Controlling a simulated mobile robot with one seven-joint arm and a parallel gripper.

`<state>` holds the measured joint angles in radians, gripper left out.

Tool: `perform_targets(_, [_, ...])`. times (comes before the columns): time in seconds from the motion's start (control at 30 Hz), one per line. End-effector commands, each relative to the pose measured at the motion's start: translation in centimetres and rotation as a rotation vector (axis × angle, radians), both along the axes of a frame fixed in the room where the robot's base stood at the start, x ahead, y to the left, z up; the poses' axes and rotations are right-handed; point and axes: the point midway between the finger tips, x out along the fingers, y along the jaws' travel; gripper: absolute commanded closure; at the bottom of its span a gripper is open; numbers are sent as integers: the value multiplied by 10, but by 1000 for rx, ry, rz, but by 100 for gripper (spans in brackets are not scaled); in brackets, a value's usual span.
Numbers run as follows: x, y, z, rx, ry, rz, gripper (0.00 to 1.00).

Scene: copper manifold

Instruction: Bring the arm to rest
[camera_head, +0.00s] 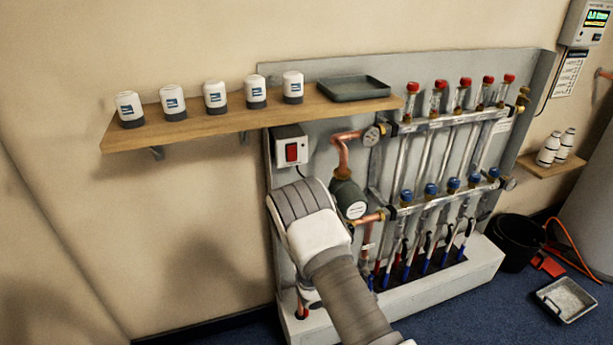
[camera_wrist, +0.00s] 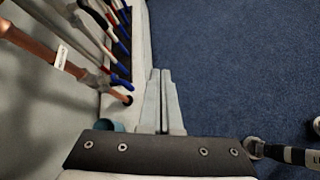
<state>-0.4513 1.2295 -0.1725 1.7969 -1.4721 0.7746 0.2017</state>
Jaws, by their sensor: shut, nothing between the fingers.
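My gripper (camera_wrist: 161,74) shows in the wrist view with its two grey fingers together and nothing between them. It points down past the white plinth (camera_wrist: 140,50) of the manifold, with blue carpet to its right. In the head view my arm bends in front of the lower left of the manifold's grey back panel (camera_head: 400,80), and I cannot make out the fingertips there. The copper manifold has an upper rail (camera_head: 440,122) with red caps and a lower rail (camera_head: 430,203) with blue caps.
A wooden shelf (camera_head: 200,127) holds several white-capped actuators and a dark tray (camera_head: 353,88). A red-switch box (camera_head: 291,150) and pump (camera_head: 348,195) are close to my arm. A black bucket (camera_head: 515,243) and a grey tray (camera_head: 566,299) stand right. A black-and-white object (camera_wrist: 285,153) lies right of my gripper.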

Motion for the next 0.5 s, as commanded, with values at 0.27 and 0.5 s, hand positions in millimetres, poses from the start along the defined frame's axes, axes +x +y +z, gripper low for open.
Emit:
perform_targets(0.27, [1,-9,111,142,-167,-278,100])
perform_targets(0.5, [-19,-16,193,283,-288,-498,100])
